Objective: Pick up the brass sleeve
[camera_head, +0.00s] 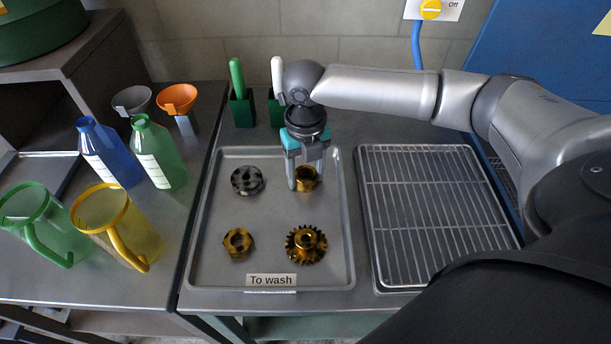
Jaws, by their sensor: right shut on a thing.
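The brass sleeve (307,180) is a short gold ring at the upper right of the grey tray (272,277) labelled "To wash". My right gripper (305,180) reaches down over it from above, with its fingers around the sleeve and shut on it. The fingers hide part of the sleeve. I cannot tell whether the sleeve touches the tray. My left gripper is not in view.
The tray also holds a dark gear (247,180), a brass nut (238,243) and a brass gear (306,244). A wire rack (430,215) lies to the right. Bottles, jugs and funnels stand left; a green holder (242,108) stands behind the tray.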

